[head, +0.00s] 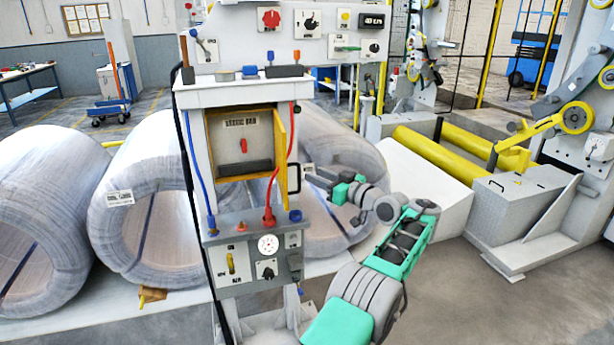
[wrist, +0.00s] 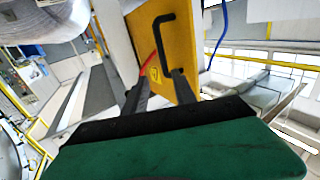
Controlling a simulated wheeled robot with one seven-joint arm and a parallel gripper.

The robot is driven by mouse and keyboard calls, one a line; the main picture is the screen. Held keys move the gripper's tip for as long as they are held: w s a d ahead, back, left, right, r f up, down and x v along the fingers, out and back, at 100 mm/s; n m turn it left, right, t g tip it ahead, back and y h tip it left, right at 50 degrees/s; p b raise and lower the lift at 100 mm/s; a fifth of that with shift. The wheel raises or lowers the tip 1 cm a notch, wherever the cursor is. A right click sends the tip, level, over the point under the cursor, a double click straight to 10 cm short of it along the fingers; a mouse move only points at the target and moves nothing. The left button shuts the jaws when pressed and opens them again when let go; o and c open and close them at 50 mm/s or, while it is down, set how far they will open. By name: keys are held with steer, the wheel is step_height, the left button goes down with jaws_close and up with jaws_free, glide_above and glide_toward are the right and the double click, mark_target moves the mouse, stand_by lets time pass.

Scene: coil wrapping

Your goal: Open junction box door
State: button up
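The junction box (head: 211,140) is set in the front of the pale column, with a yellow frame and a red switch inside. Its yellow door (head: 281,160) stands swung outward on the right side, so the interior shows. The dark door handle (head: 295,178) is on the door's right face; in the wrist view the black handle (wrist: 157,40) is on the yellow door (wrist: 143,22). My gripper (head: 314,178) is just right of the handle. Nothing is visibly held.
A red cable (head: 280,165) and a blue cable (head: 195,165) run down the column beside the box. A gauge panel (head: 236,263) juts out below. Wrapped coils (head: 140,230) stand behind and left. Yellow rollers (head: 440,158) are at the right. Open floor lies at front right.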

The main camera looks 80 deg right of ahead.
steer(key=shift+s+a, duration=0.3)
steer(key=shift+s, duration=0.1)
